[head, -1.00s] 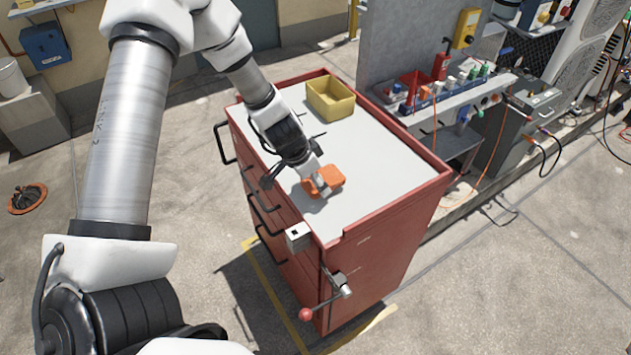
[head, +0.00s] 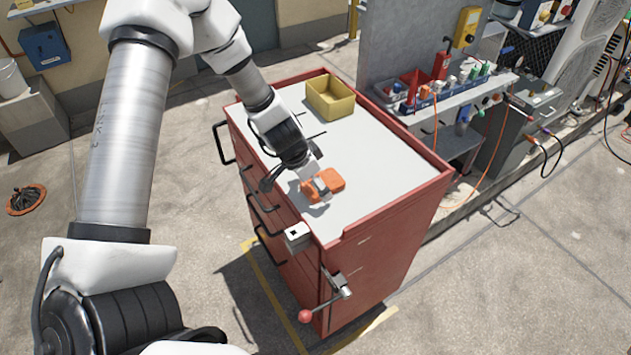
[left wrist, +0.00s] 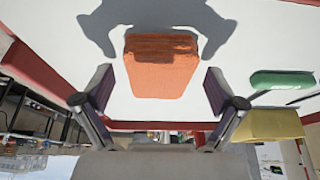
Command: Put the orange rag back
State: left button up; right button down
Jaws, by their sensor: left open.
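The orange rag (head: 334,180) lies as a folded block on the light top of the red tool cart (head: 385,235), near its front end. It also shows in the left wrist view (left wrist: 160,68), in front of and between the spread fingers. A gap shows on each side between finger and rag, so I see no grip. My right gripper is in neither view.
An open yellow bin (head: 333,105) stands at the cart top's far end. A green-handled object (left wrist: 282,81) lies beside the rag in the left wrist view. The cart top's right side is clear.

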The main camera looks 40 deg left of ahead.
pick_arm(q)
jog(key=p+v, duration=1.1)
jog(key=v, duration=0.1)
jog(key=s+d+f, duration=0.1)
jog(key=s+f, duration=0.1)
jog(key=s, duration=0.1)
jog(key=s+d+f+n+g+y, duration=0.1)
jog(key=s+f, duration=0.1)
jog(key=f, duration=0.1)
jog(key=s+d+f+g, duration=0.1)
jog(key=s+f, duration=0.2)
jog(key=shift+s+f+n+y, duration=0.1)
jog(key=shift+s+n+y, duration=0.25)
jog(key=shift+n+y, duration=0.05)
jog(key=s+d+f+n+g, duration=0.1)
jog(key=s+d+f, duration=0.2)
jog(key=s, duration=0.3)
jog(key=s+d+f+n+g, duration=0.1)
jog(key=s+d+f+n, duration=0.1)
jog(key=s, duration=0.5)
jog(key=d+f, duration=0.1)
jog(key=d, duration=0.1)
jog(key=shift+s+d, duration=0.3)
jog(key=shift+d, duration=0.1)
notch_tip(320, 180, down, 9)
jog(key=b, duration=0.9)
jog(key=shift+f, duration=0.2)
